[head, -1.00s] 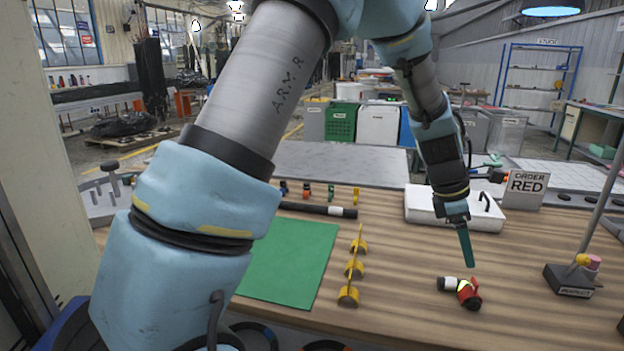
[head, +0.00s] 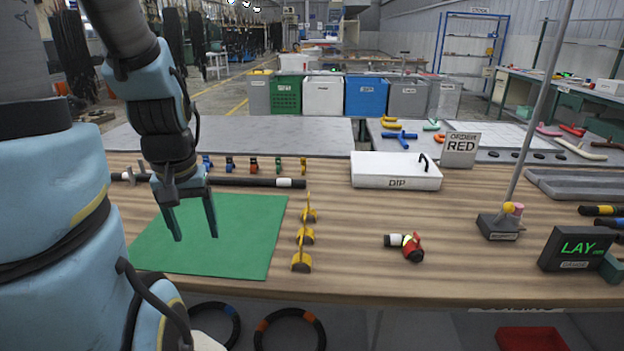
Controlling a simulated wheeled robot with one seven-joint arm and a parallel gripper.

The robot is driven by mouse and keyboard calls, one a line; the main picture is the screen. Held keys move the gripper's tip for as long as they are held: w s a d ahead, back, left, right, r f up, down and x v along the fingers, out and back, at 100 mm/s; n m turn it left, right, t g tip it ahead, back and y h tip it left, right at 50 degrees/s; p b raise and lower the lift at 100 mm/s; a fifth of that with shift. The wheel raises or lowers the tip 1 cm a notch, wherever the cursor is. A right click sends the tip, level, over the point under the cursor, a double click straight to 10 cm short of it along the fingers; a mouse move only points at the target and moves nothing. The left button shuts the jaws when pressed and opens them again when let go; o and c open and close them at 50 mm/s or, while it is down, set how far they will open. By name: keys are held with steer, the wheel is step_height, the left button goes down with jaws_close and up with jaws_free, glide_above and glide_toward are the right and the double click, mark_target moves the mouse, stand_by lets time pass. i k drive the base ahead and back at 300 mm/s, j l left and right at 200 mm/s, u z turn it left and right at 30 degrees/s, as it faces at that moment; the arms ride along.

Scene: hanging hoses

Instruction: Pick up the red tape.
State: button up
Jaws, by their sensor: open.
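A row of small coloured upright pieces stands at the back of the wooden table in the head view. A reddish one in the middle of the row (head: 253,165) may be the red tape; it is too small to be certain. My gripper (head: 196,238) is open and empty, with its two fingers pointing down over the green mat (head: 250,238). It is to the left of the row and nearer to me. Nothing is between the fingers.
A dark rod (head: 245,182) lies in front of the row. Yellow cradles (head: 303,262) stand by the mat's right edge. A red, white and black fitting (head: 412,247) lies farther right. A white DIP box (head: 396,172) and an ORDER RED sign (head: 460,149) stand behind.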

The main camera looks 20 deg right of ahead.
mark_target(412, 244)
steer(key=l+z, duration=0.1)
steer(key=z, duration=1.3)
steer(key=l+u, duration=0.5)
steer(key=l, duration=0.55)
steer(key=u, duration=1.05)
steer(key=i+l, duration=0.05)
